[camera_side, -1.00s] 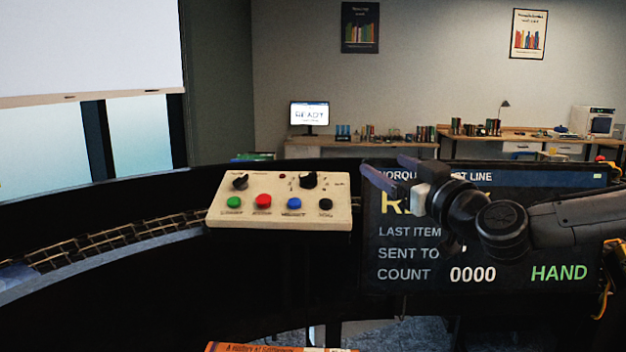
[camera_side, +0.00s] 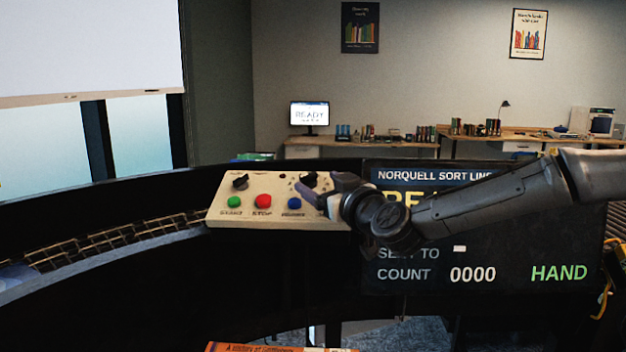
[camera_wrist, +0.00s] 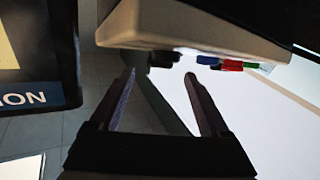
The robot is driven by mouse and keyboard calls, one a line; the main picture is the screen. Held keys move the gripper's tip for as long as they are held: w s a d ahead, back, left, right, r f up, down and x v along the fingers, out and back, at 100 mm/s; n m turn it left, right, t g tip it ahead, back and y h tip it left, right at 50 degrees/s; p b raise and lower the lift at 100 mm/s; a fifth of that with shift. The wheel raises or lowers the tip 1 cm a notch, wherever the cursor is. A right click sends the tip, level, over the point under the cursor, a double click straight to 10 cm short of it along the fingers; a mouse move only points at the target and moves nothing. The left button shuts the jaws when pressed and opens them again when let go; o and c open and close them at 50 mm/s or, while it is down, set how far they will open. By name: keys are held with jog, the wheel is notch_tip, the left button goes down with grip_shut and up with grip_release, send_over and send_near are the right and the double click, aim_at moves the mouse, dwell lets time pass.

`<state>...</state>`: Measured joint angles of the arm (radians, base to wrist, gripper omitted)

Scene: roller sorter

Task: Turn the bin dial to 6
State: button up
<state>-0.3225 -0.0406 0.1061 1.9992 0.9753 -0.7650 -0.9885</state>
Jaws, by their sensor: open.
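A cream control box (camera_side: 270,217) carries two black dials along its top and a row of coloured buttons below. The left dial (camera_side: 240,182) is in clear view. The right dial (camera_side: 308,180), with small marks around it, is partly covered by my gripper (camera_side: 328,190); its number setting cannot be read. My gripper is at the box's right end, fingers pointing left, close to the right dial; contact cannot be told. In the wrist view my gripper (camera_wrist: 160,76) is open, with nothing seen held between its fingers, and the box (camera_wrist: 185,25) is just beyond the fingertips.
A display screen (camera_side: 400,274) stands right of the box, partly behind my arm. A roller track (camera_side: 110,242) runs left.

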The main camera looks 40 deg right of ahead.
aim_at(309, 177)
jog(key=shift+x, duration=1.95)
jog(key=shift+c, duration=0.3)
grip_shut()
